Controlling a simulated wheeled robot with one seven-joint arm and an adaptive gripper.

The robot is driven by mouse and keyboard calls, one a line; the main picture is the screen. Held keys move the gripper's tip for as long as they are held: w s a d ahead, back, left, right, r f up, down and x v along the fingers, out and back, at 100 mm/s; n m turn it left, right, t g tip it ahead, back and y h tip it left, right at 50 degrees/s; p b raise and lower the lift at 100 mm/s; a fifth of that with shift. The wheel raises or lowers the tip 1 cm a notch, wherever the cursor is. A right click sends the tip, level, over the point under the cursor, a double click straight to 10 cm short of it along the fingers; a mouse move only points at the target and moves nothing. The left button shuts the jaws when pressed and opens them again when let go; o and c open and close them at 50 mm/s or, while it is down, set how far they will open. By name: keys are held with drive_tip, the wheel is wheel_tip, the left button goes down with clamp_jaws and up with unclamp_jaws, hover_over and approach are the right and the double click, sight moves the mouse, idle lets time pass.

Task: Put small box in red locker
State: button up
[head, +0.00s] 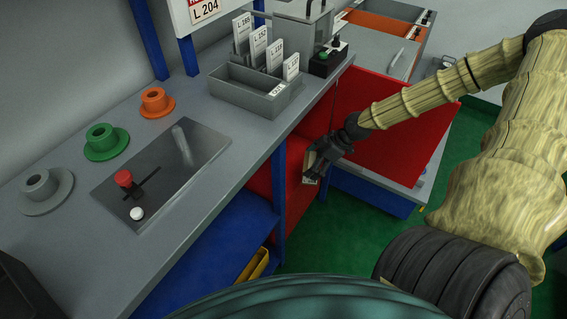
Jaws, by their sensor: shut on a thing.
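The red locker (293,160) is under the right end of the grey bench, partly hidden by a blue leg and my gripper. A broad red panel (405,150) stands out to its right; it looks like the locker's open door. My gripper (311,177) points down at the locker's front, between the bench edge and the panel. It is shut on a small pale thing, probably the small box (311,181), of which only a little shows below the fingers. I cannot tell whether the box is inside the locker opening or just in front of it.
The bench (190,190) carries green, orange and grey spools, a control plate (160,175) and a grey card tray (255,92). A blue shelf (225,245) and a yellow bin (253,266) are below. Green floor (335,240) is clear in front.

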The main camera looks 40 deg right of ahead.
drive_tip(key=w+a+b, duration=0.3)
drive_tip(key=w+a, duration=0.1)
drive_tip(key=w, duration=0.6)
drive_tip(key=shift+w+a+f+b, duration=0.15)
drive_tip(key=shift+f+b, duration=0.15)
drive_tip(key=shift+f, duration=1.25)
drive_tip(key=shift+w+a+f+b, duration=0.15)
drive_tip(key=shift+f+b, duration=0.1)
drive_tip(key=shift+f, duration=1.25)
drive_tip(key=shift+w+f, duration=0.2)
drive_tip(key=shift+f, duration=0.25)
drive_tip(key=shift+f, duration=0.2)
drive_tip(key=o, duration=0.9)
